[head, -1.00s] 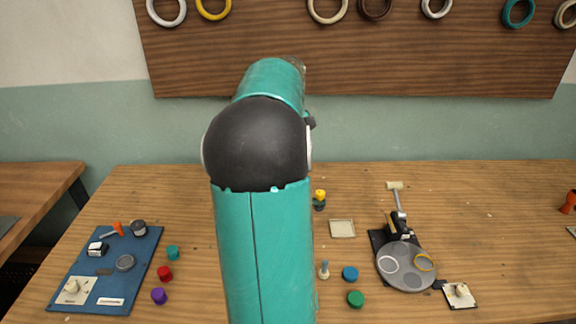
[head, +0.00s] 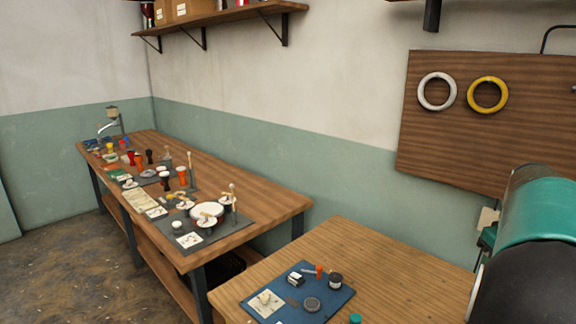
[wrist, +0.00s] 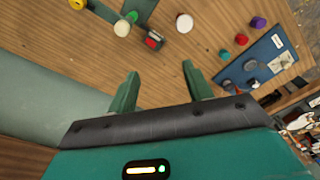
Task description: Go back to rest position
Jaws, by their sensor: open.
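My gripper (wrist: 157,88) shows in the wrist view with its two green fingers spread apart and nothing between them. It hangs above the wooden table (head: 392,258), apart from the things on it. In the head view my teal arm with its black joint fills the lower right edge, and the fingers are out of that view.
A blue mat (head: 338,300) with small parts lies on the near table; it also shows in the wrist view (wrist: 262,66). Red (wrist: 241,39) and purple (wrist: 258,22) pieces lie beside it. A long second table (head: 265,202) holds drums and tools. Rings hang on a wall board (head: 440,135).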

